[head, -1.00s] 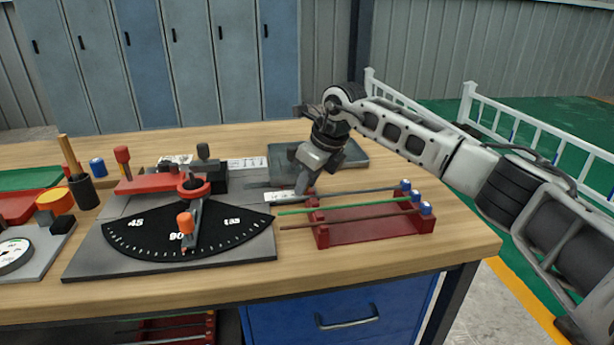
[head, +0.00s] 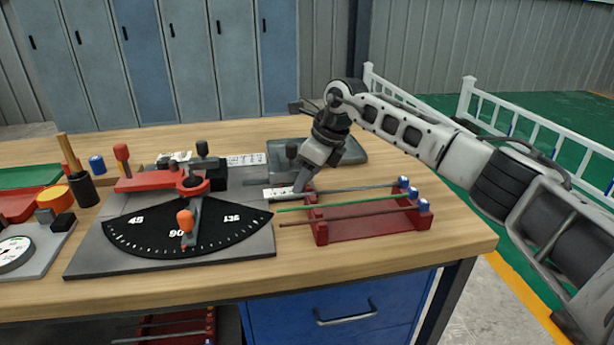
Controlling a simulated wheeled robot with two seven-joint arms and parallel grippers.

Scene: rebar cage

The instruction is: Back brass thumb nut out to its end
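I cannot make out a brass thumb nut in the head view; it is hidden or too small to tell. The bending fixture (head: 250,258) has a black angle dial (head: 150,226), a red arm (head: 150,182) and an orange-topped handle (head: 186,220). My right gripper (head: 300,184) points down at the fixture's right end, by a white marked strip (head: 278,193) and just left of the red rod rack. Its fingertips are small and seen side-on, so I cannot tell whether they are open or hold anything. My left gripper is not in view.
The red rack (head: 365,228) holds several rods with blue-and-white ends. A round gauge (head: 12,254) and an orange cylinder (head: 55,198) are at left. The front-right tabletop is clear.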

